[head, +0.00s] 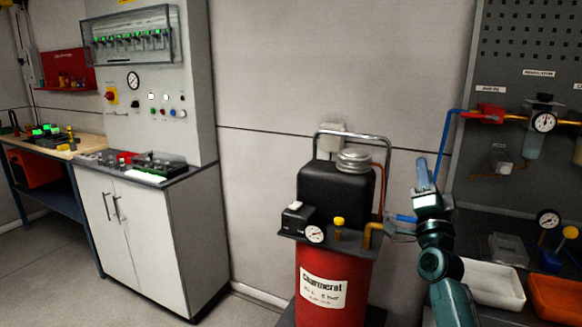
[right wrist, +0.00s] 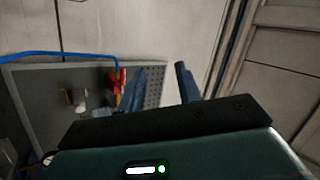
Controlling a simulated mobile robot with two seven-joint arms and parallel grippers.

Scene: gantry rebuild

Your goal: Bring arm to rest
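My right gripper (head: 424,175) is raised at the right of the head view, with its fingers pointing up, in front of the pale wall beside the compressor. In the right wrist view its two dark blue fingers (right wrist: 160,88) stand apart with only background between them, so it is open and empty. My right forearm comes up from the bottom edge of the head view. My left gripper is not in either view.
A red compressor (head: 332,285) with a black top stands just left of my right arm. A pegboard panel (head: 540,50) with gauges and a blue hose is at the right. A white tray (head: 520,302) and an orange tray (head: 560,318) lie below. A white cabinet (head: 150,240) stands left.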

